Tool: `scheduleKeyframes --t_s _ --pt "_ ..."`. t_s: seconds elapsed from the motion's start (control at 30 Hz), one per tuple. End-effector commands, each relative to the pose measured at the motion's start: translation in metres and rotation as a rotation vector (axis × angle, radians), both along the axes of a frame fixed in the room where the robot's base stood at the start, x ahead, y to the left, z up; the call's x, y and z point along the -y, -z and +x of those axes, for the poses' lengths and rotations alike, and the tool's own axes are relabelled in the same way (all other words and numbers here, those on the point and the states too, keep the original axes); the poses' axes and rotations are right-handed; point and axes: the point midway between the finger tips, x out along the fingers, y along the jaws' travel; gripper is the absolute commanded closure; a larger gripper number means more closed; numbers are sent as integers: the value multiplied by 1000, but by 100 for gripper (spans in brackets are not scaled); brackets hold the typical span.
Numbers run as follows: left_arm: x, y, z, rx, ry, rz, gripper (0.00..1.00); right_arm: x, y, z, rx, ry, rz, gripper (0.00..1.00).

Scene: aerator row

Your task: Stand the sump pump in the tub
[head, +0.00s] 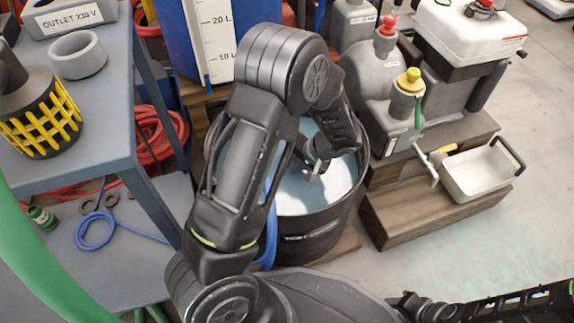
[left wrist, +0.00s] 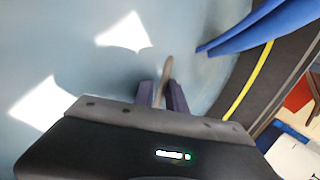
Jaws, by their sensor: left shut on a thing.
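My left gripper (head: 314,168) reaches down inside the tub's rim. In the left wrist view my left gripper (left wrist: 169,98) is shut on a thin grey-brown piece (left wrist: 167,70) over the water. What hangs below that piece, and whether it belongs to the sump pump, I cannot tell.
A blue hose (head: 270,232) runs over the tub's near rim and also shows in the left wrist view (left wrist: 245,30). A grey bench (head: 110,112) with a grey ring (head: 78,58) stands left. Wooden steps (head: 385,215), bottles and a white tray (head: 478,176) stand right.

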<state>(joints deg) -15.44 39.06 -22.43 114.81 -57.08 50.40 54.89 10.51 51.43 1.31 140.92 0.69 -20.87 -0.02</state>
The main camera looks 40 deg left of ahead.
Motion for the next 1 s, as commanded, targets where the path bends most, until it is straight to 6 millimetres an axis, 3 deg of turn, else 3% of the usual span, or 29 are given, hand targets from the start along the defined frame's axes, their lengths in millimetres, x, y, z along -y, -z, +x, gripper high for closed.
scheduleKeyframes --t_s 1.0 --pt "-1 8 1 2 0 3 100 0 0 0 0 0 0 64"
